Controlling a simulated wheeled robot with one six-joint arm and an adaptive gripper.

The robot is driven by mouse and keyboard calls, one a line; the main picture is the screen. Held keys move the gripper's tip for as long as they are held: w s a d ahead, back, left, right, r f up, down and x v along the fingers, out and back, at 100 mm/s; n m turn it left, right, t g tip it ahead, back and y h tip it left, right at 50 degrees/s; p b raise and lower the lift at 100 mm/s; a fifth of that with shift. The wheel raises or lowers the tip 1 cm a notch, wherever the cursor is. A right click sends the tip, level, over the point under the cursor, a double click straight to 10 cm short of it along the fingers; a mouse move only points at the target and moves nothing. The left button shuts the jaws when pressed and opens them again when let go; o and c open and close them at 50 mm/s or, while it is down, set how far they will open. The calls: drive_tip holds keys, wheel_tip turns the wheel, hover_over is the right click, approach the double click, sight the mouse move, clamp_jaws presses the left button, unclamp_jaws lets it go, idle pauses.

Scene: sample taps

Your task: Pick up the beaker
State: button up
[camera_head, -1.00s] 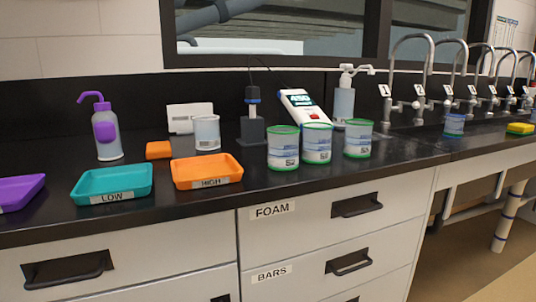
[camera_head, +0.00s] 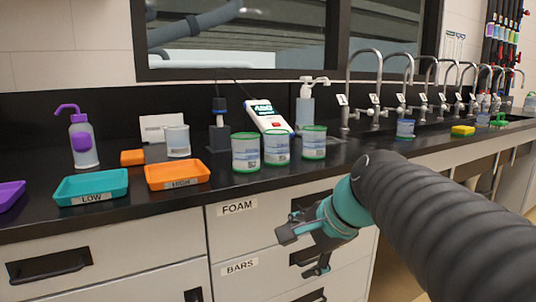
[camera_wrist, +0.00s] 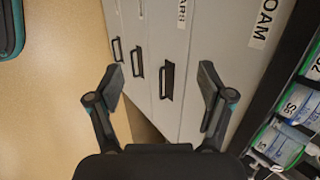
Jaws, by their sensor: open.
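A clear cup-like vessel with a pale label (camera_head: 178,142), which looks like a beaker, stands on the black counter behind the orange tray. A smaller blue-labelled vessel (camera_head: 405,129) stands near the sink taps; I cannot tell which one is the beaker. My gripper (camera_head: 303,253) is open and empty in front of the drawers, below the counter top and apart from both vessels. In the wrist view its two fingers (camera_wrist: 161,82) are spread, with drawer fronts and floor beyond. Neither vessel can be made out clearly there.
Several green-rimmed containers (camera_head: 278,146) stand near the counter's front edge; some show in the wrist view (camera_wrist: 284,143). An orange HIGH tray (camera_head: 178,184), a teal LOW tray (camera_head: 93,199) and a purple-capped bottle (camera_head: 82,142) are left. Drawer handles (camera_wrist: 167,81) stick out near my gripper.

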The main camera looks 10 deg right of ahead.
drive_tip(key=w+d+r+m+t+y, duration=0.2)
drive_tip(key=w+d+r+m+y, duration=0.15)
drive_tip(key=w+r+m, duration=0.65)
drive_tip(key=m+t+y, duration=0.1)
drive_tip(key=m+t, duration=0.1)
drive_tip(key=m, duration=0.3)
approach(286, 147)
drive_tip(key=x, duration=1.3)
drive_tip(key=shift+w+d, duration=0.1)
drive_tip(key=shift+r, duration=0.1)
drive_tip(key=c, duration=1)
drive_tip(key=shift+r, duration=0.15)
wheel_tip(286, 147, up, 10)
drive_tip(key=p, duration=0.2)
drive_tip(key=shift+f+p, duration=0.2)
drive_tip(key=shift+p, duration=0.2)
